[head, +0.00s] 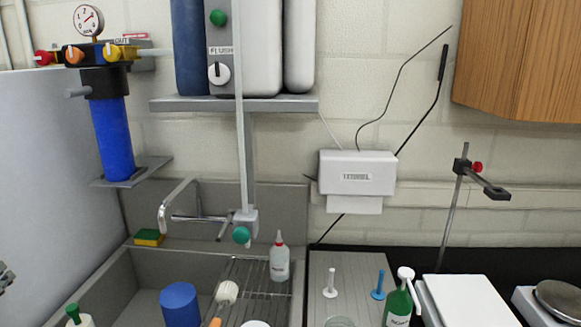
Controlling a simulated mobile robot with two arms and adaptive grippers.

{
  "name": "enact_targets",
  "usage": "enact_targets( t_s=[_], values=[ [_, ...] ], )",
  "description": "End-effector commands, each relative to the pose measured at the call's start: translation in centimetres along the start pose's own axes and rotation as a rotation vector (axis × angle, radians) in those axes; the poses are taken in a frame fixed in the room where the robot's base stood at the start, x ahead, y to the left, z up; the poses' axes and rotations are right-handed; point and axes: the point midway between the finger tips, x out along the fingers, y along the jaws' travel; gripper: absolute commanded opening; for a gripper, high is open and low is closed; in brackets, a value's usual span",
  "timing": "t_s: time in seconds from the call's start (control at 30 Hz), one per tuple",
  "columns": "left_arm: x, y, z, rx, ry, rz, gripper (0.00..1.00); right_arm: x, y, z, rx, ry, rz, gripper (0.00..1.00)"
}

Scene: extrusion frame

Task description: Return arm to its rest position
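A small piece of grey metal, which looks like part of my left gripper (5,279), shows at the left edge of the head view beside the sink. Most of it is cut off by the picture's edge, so I cannot tell whether it is open or shut. It appears apart from the objects in the sink. My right arm and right gripper are not in view.
A grey sink (118,290) holds a blue cylinder (180,304) and a wire rack (256,272) with a white bottle (279,259). A green bottle (397,305), white plate (466,301) and clamp stand (453,215) are right. A vertical post (241,130) rises centrally.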

Motion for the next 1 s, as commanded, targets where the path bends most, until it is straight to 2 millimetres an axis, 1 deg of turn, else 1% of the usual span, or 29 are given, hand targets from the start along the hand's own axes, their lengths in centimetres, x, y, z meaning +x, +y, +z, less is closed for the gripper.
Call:
enact_targets(
  t_s=[0.03, 0.07, 0.1, 0.13, 0.17, 0.2, 0.27, 0.3, 0.37, 0.4, 0.47, 0.5, 0.57, 0.6, 0.7, 0.8, 1.0],
  values=[
    [-1.3, 0.9, -3.4, -0.124, 0.027, 0.053, 0.53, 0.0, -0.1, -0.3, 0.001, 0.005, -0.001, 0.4],
    [-2.1, 1.4, -5.3, -0.203, 0.042, 0.089, 0.53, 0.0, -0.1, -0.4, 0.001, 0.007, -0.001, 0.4],
    [-3.4, 1.9, -8.0, -0.309, 0.061, 0.141, 0.53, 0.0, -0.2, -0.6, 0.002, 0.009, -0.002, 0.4],
    [-4.4, 2.2, -10.0, -0.389, 0.074, 0.182, 0.53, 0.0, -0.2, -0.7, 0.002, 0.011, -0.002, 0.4],
    [-5.4, 2.4, -12.0, -0.471, 0.088, 0.222, 0.53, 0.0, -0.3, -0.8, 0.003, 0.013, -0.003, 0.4],
    [-7.0, 2.4, -14.7, -0.579, 0.104, 0.28, 0.53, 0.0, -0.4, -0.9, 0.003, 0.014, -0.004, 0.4],
    [-9.4, 2.1, -18.6, -0.739, 0.126, 0.369, 0.53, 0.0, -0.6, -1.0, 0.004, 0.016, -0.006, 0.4],
    [-11.1, 1.7, -21.1, -0.844, 0.14, 0.43, 0.53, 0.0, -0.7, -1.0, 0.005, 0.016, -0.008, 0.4],
    [-13.8, 0.7, -24.6, -0.998, 0.159, 0.526, 0.53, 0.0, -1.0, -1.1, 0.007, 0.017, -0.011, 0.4],
    [-15.7, -0.2, -26.9, -1.1, 0.17, 0.592, 0.53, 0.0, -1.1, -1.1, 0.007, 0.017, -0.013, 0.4],
    [-18.6, -1.9, -29.9, -1.247, 0.185, 0.695, 0.53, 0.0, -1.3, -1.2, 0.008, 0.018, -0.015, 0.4],
    [-20.6, -3.3, -31.8, -1.341, 0.194, 0.765, 0.53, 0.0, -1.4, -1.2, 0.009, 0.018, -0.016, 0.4],
    [-23.3, -5.3, -34.0, -1.466, 0.203, 0.865, 0.53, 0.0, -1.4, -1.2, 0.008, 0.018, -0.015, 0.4],
    [-25.0, -6.7, -35.2, -1.537, 0.209, 0.928, 0.53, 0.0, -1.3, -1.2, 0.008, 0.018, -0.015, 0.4],
    [-28.6, -9.8, -37.2, -1.683, 0.216, 1.066, 0.53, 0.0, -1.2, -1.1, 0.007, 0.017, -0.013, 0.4],
    [-31.5, -12.6, -38.5, -1.795, 0.222, 1.187, 0.53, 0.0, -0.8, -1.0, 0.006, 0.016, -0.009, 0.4],
    [-36.5, -17.8, -39.6, -1.965, 0.228, 1.403, 0.53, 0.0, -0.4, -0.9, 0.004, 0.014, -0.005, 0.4]
  ],
)
